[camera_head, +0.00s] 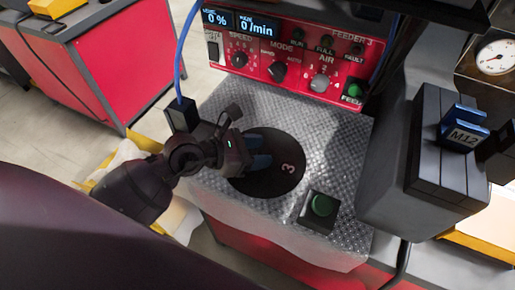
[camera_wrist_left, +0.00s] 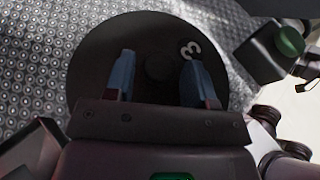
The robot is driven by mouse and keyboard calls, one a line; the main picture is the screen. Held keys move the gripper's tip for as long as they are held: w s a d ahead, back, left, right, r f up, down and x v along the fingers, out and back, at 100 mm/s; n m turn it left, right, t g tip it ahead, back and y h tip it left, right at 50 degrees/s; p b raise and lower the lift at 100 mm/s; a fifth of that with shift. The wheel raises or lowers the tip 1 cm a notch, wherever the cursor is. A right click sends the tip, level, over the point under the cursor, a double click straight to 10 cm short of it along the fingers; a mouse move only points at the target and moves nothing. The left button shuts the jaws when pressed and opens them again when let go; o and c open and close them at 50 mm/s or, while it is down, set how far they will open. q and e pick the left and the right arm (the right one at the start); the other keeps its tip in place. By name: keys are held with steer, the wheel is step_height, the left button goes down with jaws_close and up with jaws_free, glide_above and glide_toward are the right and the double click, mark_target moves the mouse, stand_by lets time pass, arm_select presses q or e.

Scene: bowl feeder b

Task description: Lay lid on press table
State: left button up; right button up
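The lid is a round black disc (camera_head: 270,186) with a white 3. It looks flat on the patterned metal top of the press table (camera_head: 335,130). In the left wrist view the lid (camera_wrist_left: 92,75) has a round dark knob (camera_wrist_left: 160,67) at its middle. My left gripper (camera_head: 260,152) is over the lid, its blue fingers pointing at it. The fingers are apart, one on each side of the knob, with gaps showing. Whether the fingertips touch the lid cannot be told.
A red control panel (camera_head: 285,50) with knobs is at the back. The tabletop behind the lid is clear.

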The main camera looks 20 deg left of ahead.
arm_select(q)
steer(key=shift+o, duration=1.1)
arm_select(e)
steer(key=shift+w+r, duration=0.1)
steer(key=shift+r, duration=0.05)
steer(key=shift+w, duration=0.1)
arm_select(q)
steer(key=shift+s+a, duration=0.2)
steer(key=v, duration=0.4)
steer(key=shift+s+a+r+p, duration=0.15)
steer(key=shift+r+p, duration=0.05)
steer(key=shift+p, duration=0.15)
steer(key=v, duration=0.5)
steer(key=shift+s+a, duration=0.1)
steer(key=shift+s, duration=0.05)
steer(key=shift+s+a+r, duration=0.15)
arm_select(e)
steer(key=shift+a+r, duration=0.1)
steer(key=shift+r, duration=0.4)
